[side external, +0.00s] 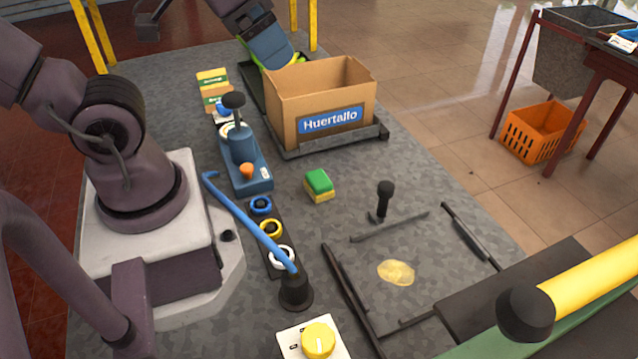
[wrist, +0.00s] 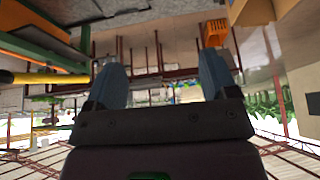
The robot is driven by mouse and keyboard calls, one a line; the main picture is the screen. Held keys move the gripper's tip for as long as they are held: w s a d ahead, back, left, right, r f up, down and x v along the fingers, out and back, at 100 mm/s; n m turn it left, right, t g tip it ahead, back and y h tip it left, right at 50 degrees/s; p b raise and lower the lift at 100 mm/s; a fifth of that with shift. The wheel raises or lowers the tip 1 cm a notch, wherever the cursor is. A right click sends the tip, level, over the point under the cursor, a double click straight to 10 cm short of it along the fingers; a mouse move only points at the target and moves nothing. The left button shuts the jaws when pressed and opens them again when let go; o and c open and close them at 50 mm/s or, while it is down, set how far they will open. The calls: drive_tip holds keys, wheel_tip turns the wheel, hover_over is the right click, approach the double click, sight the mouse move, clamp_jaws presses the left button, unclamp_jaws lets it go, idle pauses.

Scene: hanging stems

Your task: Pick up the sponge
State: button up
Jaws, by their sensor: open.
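The sponge (side external: 319,185) is a small block with a green top and a yellow lower part. It lies on the grey table in front of the cardboard box in the side view. My gripper shows at the top of the side view, partly cut off and partly behind the box, well away from the sponge. In the wrist view my gripper (wrist: 165,80) has its two blue fingers wide apart with nothing between them. The sponge is not visible in the wrist view.
A cardboard box (side external: 290,100) labelled Huertallo stands on a dark tray. A blue device (side external: 243,160) and a blue bent lever (side external: 245,222) lie left of the sponge. A black-handled tool (side external: 384,200) stands to its right. A yellow knob (side external: 319,340) is at the front.

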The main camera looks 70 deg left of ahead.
drive_tip(key=w+a+f+g, duration=0.3)
drive_tip(key=f+g, duration=0.1)
drive_tip(key=f, duration=0.3)
drive_tip(key=m+g, duration=0.2)
drive_tip(key=m, duration=1.5)
hover_over(321, 180)
wheel_tip(321, 180, down, 15)
wheel_tip(321, 180, down, 13)
drive_tip(key=shift+r, duration=0.15)
drive_tip(key=c, duration=1)
drive_tip(key=shift+r, duration=0.1)
wheel_tip(321, 180, up, 10)
drive_tip(key=shift+f, duration=0.1)
